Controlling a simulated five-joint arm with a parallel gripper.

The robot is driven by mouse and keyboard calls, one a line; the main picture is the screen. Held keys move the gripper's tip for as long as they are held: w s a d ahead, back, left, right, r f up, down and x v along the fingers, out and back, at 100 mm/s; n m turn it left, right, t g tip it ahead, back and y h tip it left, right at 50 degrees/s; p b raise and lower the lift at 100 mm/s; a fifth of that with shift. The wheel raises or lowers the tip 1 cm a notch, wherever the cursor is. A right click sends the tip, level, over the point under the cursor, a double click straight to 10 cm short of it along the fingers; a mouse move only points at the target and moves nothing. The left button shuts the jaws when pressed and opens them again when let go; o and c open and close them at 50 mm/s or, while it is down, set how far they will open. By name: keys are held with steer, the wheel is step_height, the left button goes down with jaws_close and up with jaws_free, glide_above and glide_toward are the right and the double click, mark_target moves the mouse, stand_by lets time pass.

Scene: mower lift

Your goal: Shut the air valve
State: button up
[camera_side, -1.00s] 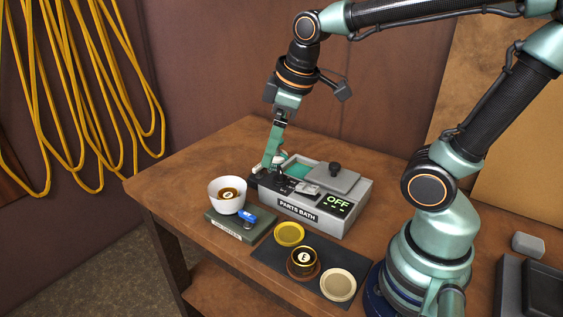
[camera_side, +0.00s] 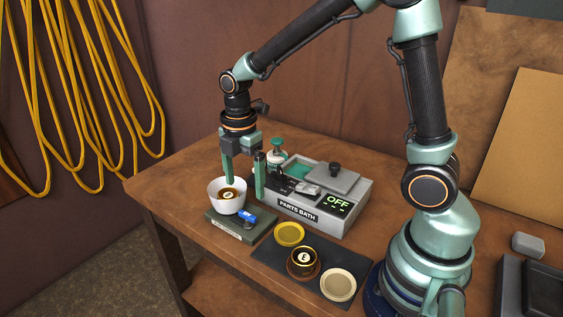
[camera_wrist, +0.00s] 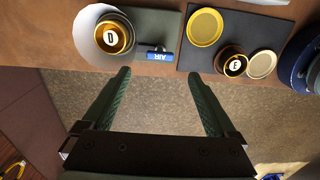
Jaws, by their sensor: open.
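The air valve has a small blue handle (camera_side: 247,215) lettered AIR. It is on a grey-green block (camera_side: 234,230) beside a white bowl (camera_side: 214,196). In the wrist view the blue handle (camera_wrist: 160,57) lies just beyond and between my fingertips. My gripper (camera_side: 245,191) is open and empty, pointing down, with one finger by the bowl's far side and the other by the left end of the parts bath. Both spread fingers of my gripper (camera_wrist: 160,76) show in the wrist view. I cannot tell their exact height above the handle.
A gold cap marked D (camera_wrist: 113,37) is in the bowl. The grey parts bath (camera_side: 293,210), reading OFF, stands right of the valve. A dark mat (camera_side: 268,259) in front holds a yellow dish (camera_side: 289,233), a gold-rimmed cap marked E (camera_side: 303,258) and a pale dish (camera_side: 338,284).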

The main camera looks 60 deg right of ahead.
mark_target(248, 214)
step_height(248, 214, down, 8)
steer(key=shift+f, duration=0.1)
stand_by(0.4)
steer(key=c, duration=1.4)
